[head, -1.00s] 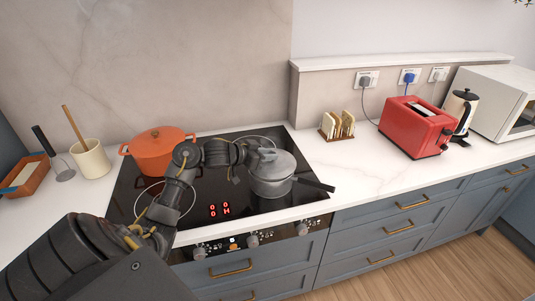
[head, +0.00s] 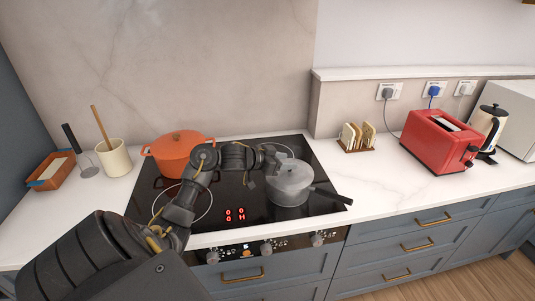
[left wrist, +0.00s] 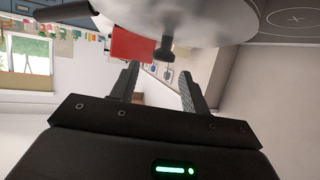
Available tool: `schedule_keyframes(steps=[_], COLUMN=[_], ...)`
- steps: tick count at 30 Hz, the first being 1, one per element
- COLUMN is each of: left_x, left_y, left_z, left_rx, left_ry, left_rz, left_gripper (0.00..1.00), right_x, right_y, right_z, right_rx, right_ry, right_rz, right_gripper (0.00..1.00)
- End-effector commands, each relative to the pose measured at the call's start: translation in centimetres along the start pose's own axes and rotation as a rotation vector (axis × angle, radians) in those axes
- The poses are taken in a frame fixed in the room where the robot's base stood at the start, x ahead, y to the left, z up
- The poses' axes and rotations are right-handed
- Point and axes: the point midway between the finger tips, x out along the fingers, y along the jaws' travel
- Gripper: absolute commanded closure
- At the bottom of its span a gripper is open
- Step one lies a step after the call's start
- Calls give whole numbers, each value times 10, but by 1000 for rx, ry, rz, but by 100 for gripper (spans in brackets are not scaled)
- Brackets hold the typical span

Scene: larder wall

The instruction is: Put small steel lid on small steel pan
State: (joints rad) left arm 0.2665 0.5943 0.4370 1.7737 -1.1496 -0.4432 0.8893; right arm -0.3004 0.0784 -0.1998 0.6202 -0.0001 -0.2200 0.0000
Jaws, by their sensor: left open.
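The small steel pan (head: 288,195) stands on the right part of the hob, its dark handle pointing right towards the front. The small steel lid (head: 294,174) lies on top of the pan and looks about level; whether it is fully seated is hard to tell. In the left wrist view the lid (left wrist: 220,14) fills the top, with its dark knob (left wrist: 167,47) beyond the fingertips. My left gripper (head: 277,160) is beside the lid at its back left. In the left wrist view the gripper (left wrist: 159,70) is open, with nothing between its fingers.
An orange pot (head: 176,154) stands on the hob's back left, close behind my left arm. A toast rack (head: 357,138), a red toaster (head: 438,141) and a kettle (head: 488,125) stand to the right. A utensil crock (head: 115,158) stands left.

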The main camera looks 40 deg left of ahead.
Motion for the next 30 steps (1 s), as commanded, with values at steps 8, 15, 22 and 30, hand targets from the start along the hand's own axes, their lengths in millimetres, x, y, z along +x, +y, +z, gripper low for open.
schedule_keyframes(steps=[8,15,22,30], left_x=[-62,-100,-112,-112], left_y=[0,0,0,0], left_z=[4,3,2,2], left_rx=[7,3,1,1], left_ry=[-7,-5,-5,-5], left_rz=[-2,0,1,1], left_gripper=[54,54,54,54], right_x=[7,10,11,11], right_y=[4,3,3,1], right_z=[2,2,2,1], right_rx=[-2,-2,-2,-1], right_ry=[-1,-1,-1,0], right_rz=[4,4,4,1], right_gripper=[64,64,64,64])
